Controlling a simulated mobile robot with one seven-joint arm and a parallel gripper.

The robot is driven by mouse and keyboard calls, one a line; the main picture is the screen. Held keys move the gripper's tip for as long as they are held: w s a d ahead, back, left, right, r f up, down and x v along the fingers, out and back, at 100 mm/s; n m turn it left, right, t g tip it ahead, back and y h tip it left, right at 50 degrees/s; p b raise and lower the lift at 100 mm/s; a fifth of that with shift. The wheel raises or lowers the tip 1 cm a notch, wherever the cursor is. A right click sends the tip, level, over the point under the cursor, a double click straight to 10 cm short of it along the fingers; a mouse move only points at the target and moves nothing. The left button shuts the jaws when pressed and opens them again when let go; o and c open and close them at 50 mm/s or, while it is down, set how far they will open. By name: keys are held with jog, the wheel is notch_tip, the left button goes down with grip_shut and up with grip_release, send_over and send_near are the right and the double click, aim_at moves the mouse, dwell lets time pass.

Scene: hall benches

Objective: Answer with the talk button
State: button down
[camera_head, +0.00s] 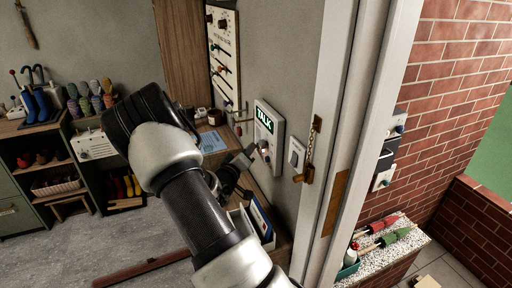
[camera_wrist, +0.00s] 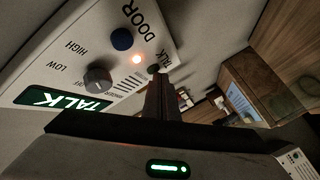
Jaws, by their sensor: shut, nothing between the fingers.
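The white intercom panel (camera_head: 277,155) hangs on the wall beside the door frame, its green TALK sign (camera_head: 265,121) lit. In the wrist view the panel (camera_wrist: 60,50) shows a lit TALK sign (camera_wrist: 66,102), a grey knob (camera_wrist: 97,78), a blue button (camera_wrist: 122,39) by the word DOOR and a glowing orange lamp (camera_wrist: 137,60). A small dark talk button (camera_wrist: 154,69) sits by the word TALK. My gripper (camera_head: 256,148) is shut and empty, its fingertips (camera_wrist: 157,77) at the talk button and partly covering it. I cannot tell whether they touch.
The door frame (camera_head: 338,130) stands close to my arm. A wooden desk (camera_head: 213,138) with small items stands below left. Shoe shelves (camera_head: 122,182) stand at the far left.

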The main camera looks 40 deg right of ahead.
jog(key=shift+w+a, duration=0.2)
jog(key=shift+a, duration=0.6)
jog(key=a, duration=0.2)
jog(key=w+a, duration=0.1)
jog(key=a, duration=0.2)
jog(key=shift+w, duration=0.1)
dwell(0.8)
